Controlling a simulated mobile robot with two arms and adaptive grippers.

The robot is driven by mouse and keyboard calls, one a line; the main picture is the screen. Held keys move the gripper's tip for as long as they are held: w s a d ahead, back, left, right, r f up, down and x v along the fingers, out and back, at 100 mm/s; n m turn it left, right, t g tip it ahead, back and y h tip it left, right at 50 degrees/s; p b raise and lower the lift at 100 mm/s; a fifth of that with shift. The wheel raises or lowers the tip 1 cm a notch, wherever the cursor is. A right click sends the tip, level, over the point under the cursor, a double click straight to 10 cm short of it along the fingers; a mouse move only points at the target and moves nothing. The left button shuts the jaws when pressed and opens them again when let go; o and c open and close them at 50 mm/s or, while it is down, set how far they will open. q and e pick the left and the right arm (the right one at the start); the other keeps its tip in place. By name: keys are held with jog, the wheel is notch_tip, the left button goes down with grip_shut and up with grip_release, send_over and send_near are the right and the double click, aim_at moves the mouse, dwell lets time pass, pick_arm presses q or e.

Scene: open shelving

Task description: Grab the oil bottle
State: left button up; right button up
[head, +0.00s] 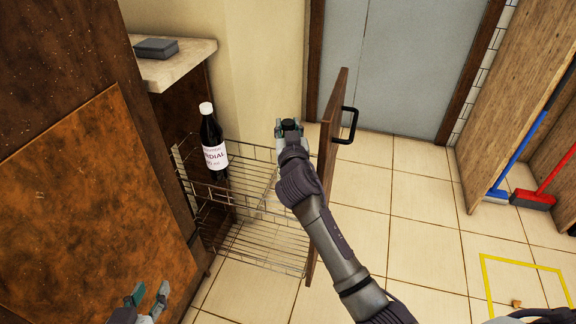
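The oil bottle (213,150) is dark with a white cap and a white label. It stands upright in the upper wire basket of a pulled-out rack (250,160), near its left end. My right gripper (290,127) is above the right part of the rack, beside the wooden front panel, and is apart from the bottle. Its fingers are small and seen from behind, so their opening is unclear. My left gripper (149,295) is low at the bottom left, in front of the brown cabinet, with its fingers apart and nothing between them.
The rack's wooden front panel (325,160) with a black handle (349,126) stands right of my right gripper. A brown cabinet (85,190) fills the left. A counter (180,66) holds a grey box (156,48). Tiled floor at the right is mostly clear.

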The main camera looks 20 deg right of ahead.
grip_shut()
jog(key=shift+r, duration=0.15)
